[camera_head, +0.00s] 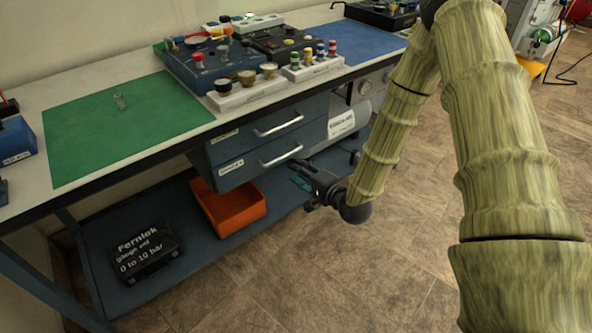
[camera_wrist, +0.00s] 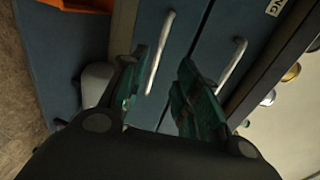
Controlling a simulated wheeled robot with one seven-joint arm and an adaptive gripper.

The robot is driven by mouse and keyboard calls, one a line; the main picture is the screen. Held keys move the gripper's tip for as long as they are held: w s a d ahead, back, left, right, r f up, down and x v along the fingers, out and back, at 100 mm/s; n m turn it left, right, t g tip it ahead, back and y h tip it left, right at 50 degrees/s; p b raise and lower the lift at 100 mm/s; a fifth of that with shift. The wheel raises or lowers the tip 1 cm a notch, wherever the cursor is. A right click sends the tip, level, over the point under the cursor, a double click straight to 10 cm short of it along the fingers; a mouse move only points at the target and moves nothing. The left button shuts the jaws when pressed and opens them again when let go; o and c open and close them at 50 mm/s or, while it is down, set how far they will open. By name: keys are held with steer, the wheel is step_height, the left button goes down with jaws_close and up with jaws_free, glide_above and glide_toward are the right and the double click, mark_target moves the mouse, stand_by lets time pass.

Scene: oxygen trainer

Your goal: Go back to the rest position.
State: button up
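My gripper (camera_head: 305,181) is in front of the workbench's blue drawers in the head view, below the tabletop and just right of the lower drawer's handle (camera_head: 280,154). My arm reaches down to it from the upper right. In the wrist view my gripper (camera_wrist: 155,95) has its two green-padded fingers spread apart. Nothing shows between them except the drawer fronts behind. The upper drawer's handle (camera_head: 279,125) also shows in the head view. Both drawers look shut.
The workbench holds a green mat (camera_head: 120,150) with a small clear piece (camera_head: 120,101), a blue fittings panel (camera_head: 195,72) and a blue mat (camera_head: 362,42). An orange bin (camera_head: 228,212) and a black Fernlok case (camera_head: 146,250) sit on the lower shelf. The floor in front is clear.

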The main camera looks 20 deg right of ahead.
stand_by(0.4)
steer(key=s+a+f+n+g+h, duration=0.1)
steer(key=s+f+n+g, duration=0.3)
steer(key=s+f, duration=0.55)
steer(key=s+f+n+g+h, duration=0.2)
steer(key=s+f+n+g, duration=0.3)
steer(key=s, duration=0.7)
steer(key=s+a+f+n+g+h, duration=0.1)
steer(key=s+f+n+g, duration=0.15)
steer(key=s+f, duration=0.75)
steer(key=s+r+n+g+h, duration=0.1)
steer(key=s+n+g, duration=0.15)
steer(key=s, duration=0.75)
step_height(320, 180, up, 14)
steer(key=p, duration=1.4)
steer(key=shift+w+d+f+g, duration=0.2)
steer(key=shift+d+g, duration=0.1)
